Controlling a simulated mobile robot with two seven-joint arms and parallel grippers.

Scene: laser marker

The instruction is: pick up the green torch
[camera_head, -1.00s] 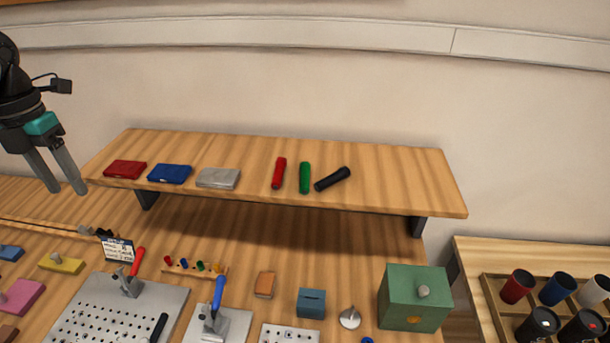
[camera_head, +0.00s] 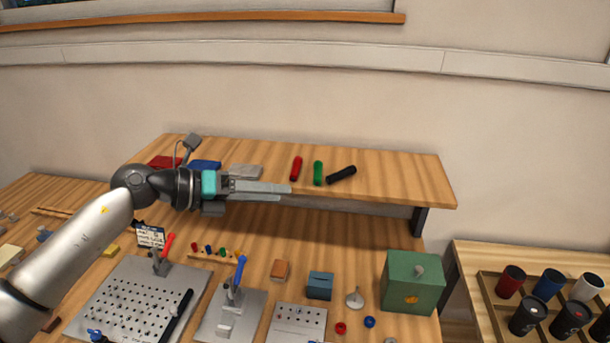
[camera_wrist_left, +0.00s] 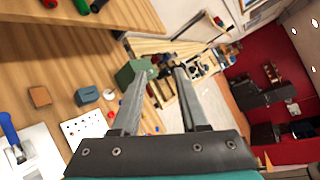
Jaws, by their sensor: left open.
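The green torch (camera_head: 318,172) lies on the wooden shelf, between a red torch (camera_head: 296,168) on its left and a black torch (camera_head: 341,175) on its right. My left gripper (camera_head: 288,191) is level with the shelf's front edge, to the left of and in front of the green torch, apart from it. In the left wrist view the gripper (camera_wrist_left: 152,82) has its two fingers spread with nothing between them. The green torch (camera_wrist_left: 98,5) is at the top edge there, partly cut off. My right gripper is not in view.
The shelf (camera_head: 400,175) is bare right of the torches. Red, blue and grey (camera_head: 245,171) flat items lie at its left, partly behind my arm. Below stand a green box (camera_head: 412,282), a blue box (camera_head: 319,285) and perforated plates (camera_head: 135,300).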

